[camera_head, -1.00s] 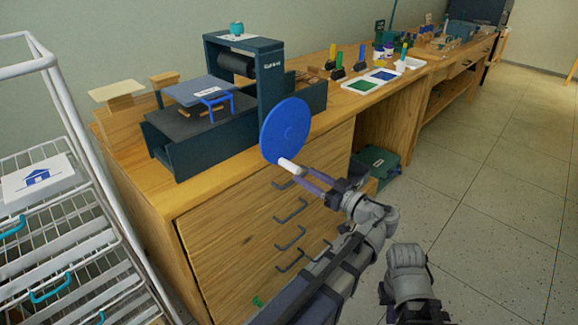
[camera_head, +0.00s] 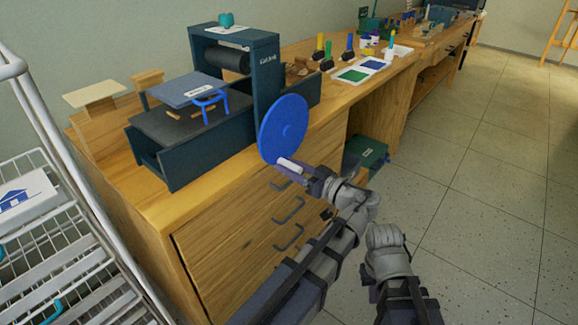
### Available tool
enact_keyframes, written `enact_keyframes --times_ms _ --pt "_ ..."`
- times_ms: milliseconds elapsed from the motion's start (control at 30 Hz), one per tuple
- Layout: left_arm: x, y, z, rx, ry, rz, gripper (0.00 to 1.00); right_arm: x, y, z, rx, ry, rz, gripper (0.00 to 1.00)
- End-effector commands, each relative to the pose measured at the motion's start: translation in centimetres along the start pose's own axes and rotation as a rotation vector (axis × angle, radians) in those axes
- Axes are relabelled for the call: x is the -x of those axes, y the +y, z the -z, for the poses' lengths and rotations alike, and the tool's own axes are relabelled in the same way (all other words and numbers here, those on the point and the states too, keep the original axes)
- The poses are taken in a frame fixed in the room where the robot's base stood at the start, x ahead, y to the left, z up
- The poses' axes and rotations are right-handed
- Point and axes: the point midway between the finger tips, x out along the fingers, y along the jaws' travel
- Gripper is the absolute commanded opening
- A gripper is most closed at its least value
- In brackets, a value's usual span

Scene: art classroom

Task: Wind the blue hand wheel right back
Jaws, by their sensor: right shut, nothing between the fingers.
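The blue hand wheel (camera_head: 284,122) is a disc on the near right side of a dark press (camera_head: 205,150) on the wooden cabinet top. Its white crank handle (camera_head: 289,164) sticks out toward me from the lower part of the disc. My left gripper (camera_head: 294,172) is at this handle, its slim fingers lying alongside it. Whether they are closed on it is too small to tell. My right gripper (camera_head: 374,291) is low in the view, right of the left arm and away from the wheel. Its shut fingers are mostly hidden by its own wrist.
A wire rack (camera_head: 50,215) stands at the left. The cabinet's drawers (camera_head: 250,235) with dark handles are below the wheel. Ink pads (camera_head: 362,70) and bottles sit farther along the bench. A green box (camera_head: 366,155) is under it. The floor at right is clear.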

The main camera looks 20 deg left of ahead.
Motion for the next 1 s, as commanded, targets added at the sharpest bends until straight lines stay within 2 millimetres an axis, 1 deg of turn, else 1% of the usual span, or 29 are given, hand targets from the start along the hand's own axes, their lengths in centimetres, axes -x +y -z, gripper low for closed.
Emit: enact_keyframes --times_ms 33,300,400,1000 --pt "-0.01 -0.01 0.00 0.000 0.000 0.000 0.39 0.00 0.00 0.01 0.000 0.000 0.000 0.00" --pt "-0.02 0.00 0.00 0.000 0.000 0.000 0.09 0.00 0.00 0.01 0.000 0.000 0.000 0.00" --pt "-0.02 -0.01 0.00 0.000 0.000 0.000 0.00 0.00 0.00 0.01 0.000 0.000 0.000 0.00" --pt "-0.02 -0.01 0.00 0.000 0.000 0.000 0.00 0.00 0.00 0.01 0.000 0.000 0.000 0.00"
